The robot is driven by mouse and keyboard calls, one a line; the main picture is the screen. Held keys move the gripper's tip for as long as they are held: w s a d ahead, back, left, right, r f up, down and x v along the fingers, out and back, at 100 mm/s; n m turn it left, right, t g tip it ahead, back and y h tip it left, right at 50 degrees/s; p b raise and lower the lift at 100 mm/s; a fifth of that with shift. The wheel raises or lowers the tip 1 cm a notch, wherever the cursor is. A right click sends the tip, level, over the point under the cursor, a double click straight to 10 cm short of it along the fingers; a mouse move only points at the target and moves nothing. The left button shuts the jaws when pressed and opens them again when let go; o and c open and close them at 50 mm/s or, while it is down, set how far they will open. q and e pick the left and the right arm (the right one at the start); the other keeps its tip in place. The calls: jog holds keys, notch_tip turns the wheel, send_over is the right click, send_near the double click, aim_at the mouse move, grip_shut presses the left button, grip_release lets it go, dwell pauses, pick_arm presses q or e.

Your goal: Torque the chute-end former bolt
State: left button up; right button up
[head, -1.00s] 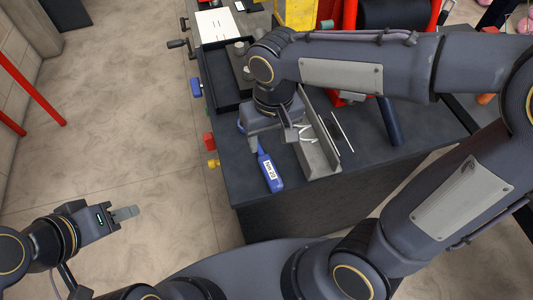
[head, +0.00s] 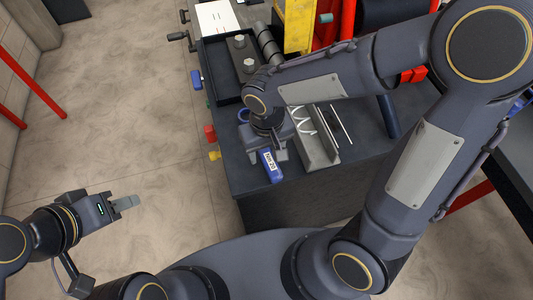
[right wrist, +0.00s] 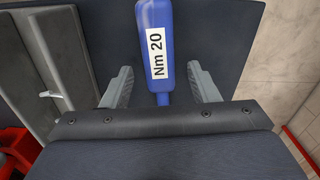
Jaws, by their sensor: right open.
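A blue torque tool (head: 271,167) with a white "Nm 20" label lies on the dark bench near its front edge. In the right wrist view the tool (right wrist: 157,15) runs between the fingers of my right gripper (right wrist: 160,80), with visible space on both sides. My right gripper (head: 270,146) is open over the tool and partly hides it. Two pale hex-headed bolts (head: 249,63) stand on a grey plate in the black tray; I cannot tell which is the chute-end one. My left gripper (head: 125,203) is over the floor, apart from the bench; its finger gap is unclear.
A grey channel (head: 318,155) with white wire coils lies right of the tool. A black tray (head: 216,75) stands behind. A blue ring (head: 243,115) is left of my right gripper. Yellow (head: 295,25) and red machine parts stand farther back.

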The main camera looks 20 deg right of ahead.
grip_shut()
